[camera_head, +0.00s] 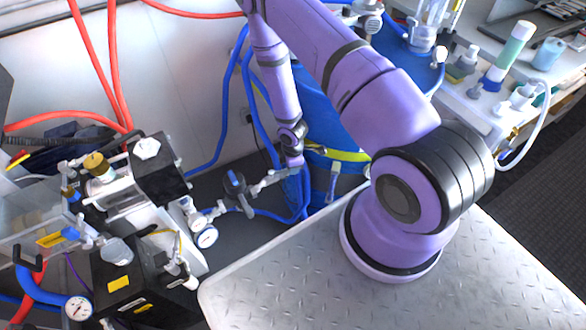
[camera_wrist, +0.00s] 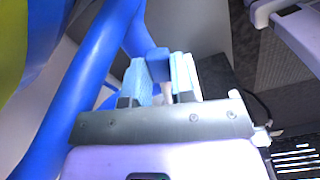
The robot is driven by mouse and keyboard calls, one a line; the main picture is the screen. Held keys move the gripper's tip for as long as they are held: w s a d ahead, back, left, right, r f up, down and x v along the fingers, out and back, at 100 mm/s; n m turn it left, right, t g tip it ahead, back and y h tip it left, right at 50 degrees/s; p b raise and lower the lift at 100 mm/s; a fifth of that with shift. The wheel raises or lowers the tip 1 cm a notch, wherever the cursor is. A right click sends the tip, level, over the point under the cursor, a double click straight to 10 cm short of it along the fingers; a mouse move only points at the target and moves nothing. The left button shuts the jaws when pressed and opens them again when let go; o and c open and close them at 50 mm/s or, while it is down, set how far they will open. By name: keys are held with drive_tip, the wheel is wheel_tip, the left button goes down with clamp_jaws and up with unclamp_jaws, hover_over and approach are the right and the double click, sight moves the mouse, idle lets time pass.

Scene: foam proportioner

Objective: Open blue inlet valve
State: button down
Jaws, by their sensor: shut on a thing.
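In the wrist view, my gripper (camera_wrist: 162,78) has two light-blue fingers closed on a darker blue block-like piece, which looks like the blue inlet valve's handle (camera_wrist: 158,64). Only the part of the handle sticking out between and above the fingers shows. The valve body under it is mostly hidden by the fingers and the gripper's body. In the head view, my arm reaches down beside the blue drum to the grey pipe fittings (camera_head: 268,181).
A thick blue hose (camera_wrist: 88,85) runs close left of my gripper. The blue drum (camera_head: 345,125) with a yellow band stands right of my forearm. The pump unit (camera_head: 160,170) with gauges and red hoses stands left. A cluttered bench (camera_head: 475,103) is at the upper right.

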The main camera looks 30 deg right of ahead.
drive_tip(key=shift+w, duration=0.2)
idle(0.4)
drive_tip(key=c, duration=1)
unclamp_jaws()
drive_tip(key=shift+o, duration=0.2)
wheel_tip(320, 180, up, 11)
drive_tip(key=shift+f, duration=0.1)
